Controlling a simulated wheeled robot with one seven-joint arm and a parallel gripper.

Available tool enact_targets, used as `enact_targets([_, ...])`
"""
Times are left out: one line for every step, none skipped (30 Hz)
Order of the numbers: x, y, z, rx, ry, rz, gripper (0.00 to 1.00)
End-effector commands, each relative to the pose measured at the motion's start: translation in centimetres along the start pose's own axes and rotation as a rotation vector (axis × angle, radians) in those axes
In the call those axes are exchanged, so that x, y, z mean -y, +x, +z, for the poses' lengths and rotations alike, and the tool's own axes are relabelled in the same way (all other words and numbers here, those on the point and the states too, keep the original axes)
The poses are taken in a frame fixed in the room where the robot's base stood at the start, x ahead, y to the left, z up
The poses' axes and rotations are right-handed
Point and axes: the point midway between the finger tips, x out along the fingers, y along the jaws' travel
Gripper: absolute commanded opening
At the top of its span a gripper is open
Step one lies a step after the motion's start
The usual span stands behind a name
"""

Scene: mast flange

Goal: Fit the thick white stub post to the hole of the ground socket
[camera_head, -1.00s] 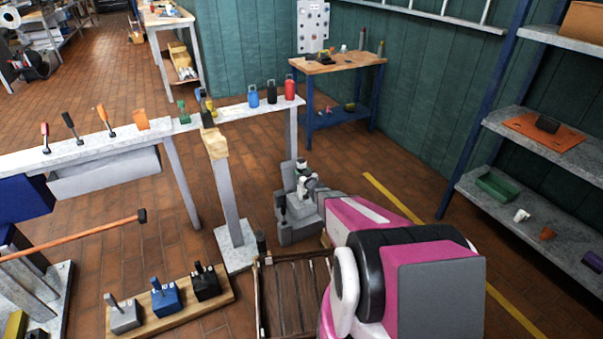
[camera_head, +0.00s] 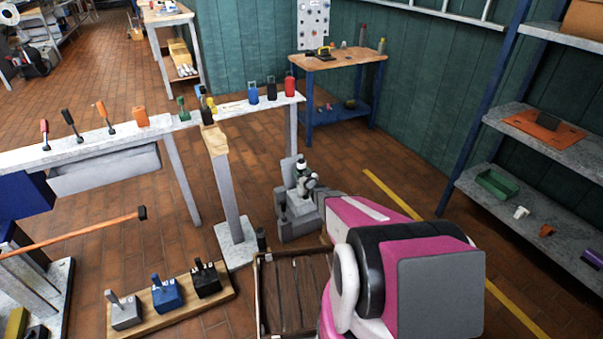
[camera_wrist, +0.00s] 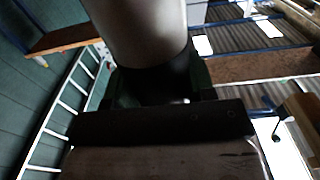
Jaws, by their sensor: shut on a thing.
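My gripper (camera_head: 305,182) is the small grey and dark end of my arm in the head view, beside a grey blocky part. In the wrist view its dark jaws are shut on the thick white stub post (camera_wrist: 140,28), a pale, wide cylinder running out of the top of the picture. The post's far end is out of that view, and the post is too small to make out clearly in the head view. I cannot pick out the ground socket or its hole for sure in either view.
A pale post on a square floor plate (camera_head: 232,240) stands left of my gripper. A slatted wooden crate (camera_head: 268,262) and a board with grey, blue and black blocks (camera_head: 165,293) lie in front. A long bench (camera_head: 90,150) stands behind left. Shelves (camera_head: 465,190) are at right.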

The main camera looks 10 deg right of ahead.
Motion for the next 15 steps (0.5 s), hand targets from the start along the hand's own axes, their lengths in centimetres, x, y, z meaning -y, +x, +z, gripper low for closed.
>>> enact_targets([0.00, 0.02, 0.09, -0.001, 0.000, 0.000, 0.01])
enact_targets([0.00, 0.02, 0.16, -0.001, 0.000, 0.000, 0.01])
enact_targets([-0.01, 0.02, 0.24, -0.001, 0.000, 0.000, 0.01])
enact_targets([-0.01, 0.02, 0.30, -0.001, 0.000, 0.000, 0.01])
enact_targets([0.00, 0.02, 0.36, -0.001, 0.000, 0.000, 0.01])
enact_targets([-0.01, 0.02, 0.45, -0.001, 0.000, 0.000, 0.01])
enact_targets([-0.01, 0.02, 0.51, -0.001, 0.000, 0.000, 0.01])
enact_targets([-0.01, 0.02, 0.58, -0.001, 0.000, 0.000, 0.01])
enact_targets([-0.01, 0.01, 0.66, -0.001, 0.000, 0.000, 0.01])
enact_targets([-0.01, 0.02, 0.72, -0.001, 0.000, 0.000, 0.01])
enact_targets([-0.01, 0.02, 0.78, -0.001, 0.000, 0.000, 0.01])
enact_targets([-0.01, 0.03, 0.87, -0.001, 0.000, 0.000, 0.01])
enact_targets([-0.01, 0.03, 0.93, -0.001, 0.001, 0.000, 0.01])
enact_targets([-0.02, 0.03, 0.99, -0.001, 0.001, 0.000, 0.01])
enact_targets([-0.01, 0.03, 1.07, -0.001, 0.001, 0.000, 0.01])
